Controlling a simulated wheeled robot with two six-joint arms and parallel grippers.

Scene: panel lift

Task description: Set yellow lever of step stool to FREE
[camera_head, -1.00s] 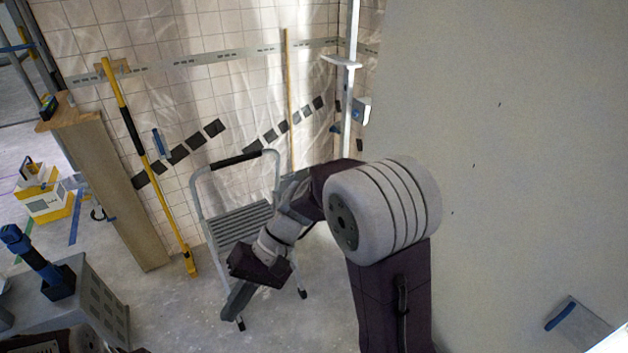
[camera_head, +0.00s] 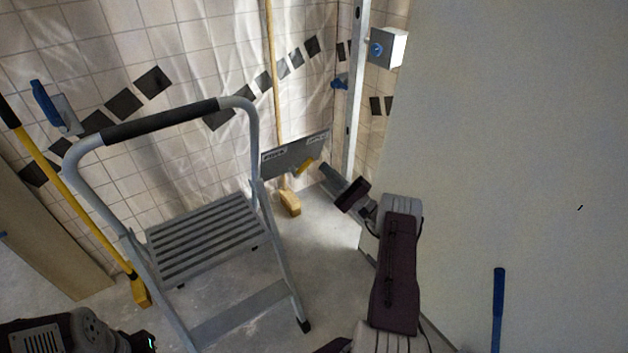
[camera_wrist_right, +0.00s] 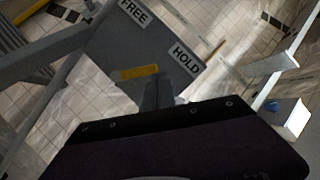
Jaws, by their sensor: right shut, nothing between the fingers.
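The grey step stool (camera_head: 205,240) stands left of centre in the head view, with a black-gripped top rail. A grey plate (camera_head: 291,157) at its right side carries a yellow lever (camera_head: 305,166). In the right wrist view the plate (camera_wrist_right: 112,52) reads FREE and HOLD, and the yellow lever (camera_wrist_right: 139,72) lies below these labels. I cannot tell which label it is set to. My right gripper (camera_head: 326,171) is shut and empty, just right of the lever. Its fingers (camera_wrist_right: 162,84) overlap the lever's right end in the wrist view; contact is unclear. My left gripper does not show.
A large pale panel (camera_head: 510,140) fills the right side. A metal upright (camera_head: 355,90) with a white box (camera_head: 388,47) stands behind my right arm. A yellow-handled pole (camera_head: 60,180) leans left of the stool, and a wooden pole (camera_head: 272,80) stands behind the plate.

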